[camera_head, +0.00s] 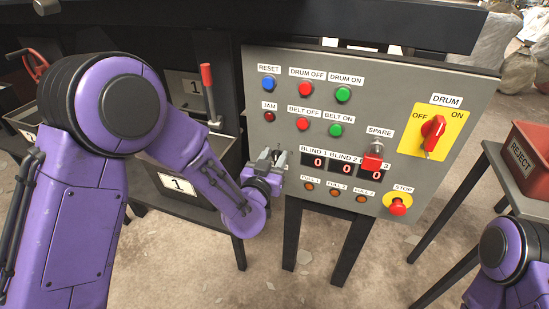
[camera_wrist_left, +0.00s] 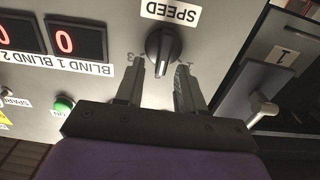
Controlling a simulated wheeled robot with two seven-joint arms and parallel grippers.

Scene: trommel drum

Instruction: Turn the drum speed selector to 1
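The drum speed selector (camera_wrist_left: 163,45) is a black round knob with a raised grip, below an upside-down SPEED label (camera_wrist_left: 170,12) in the left wrist view. Its grip runs nearly up and down in that view, between partly covered marks 3 on the left and 1 on the right. My left gripper (camera_wrist_left: 160,66) is open, its fingers on either side of the knob's lower part; contact cannot be told. In the head view my left gripper (camera_head: 279,159) is at the panel's left edge and hides the selector. My right gripper is out of view.
The grey control panel (camera_head: 285,200) carries several buttons, displays, a red SPARE switch (camera_head: 372,158), a red DRUM switch (camera_head: 433,132) and a STOP button (camera_head: 398,206). A lever (camera_wrist_left: 262,108) stands beyond the panel edge. A REJECT bin (camera_head: 525,160) is at right.

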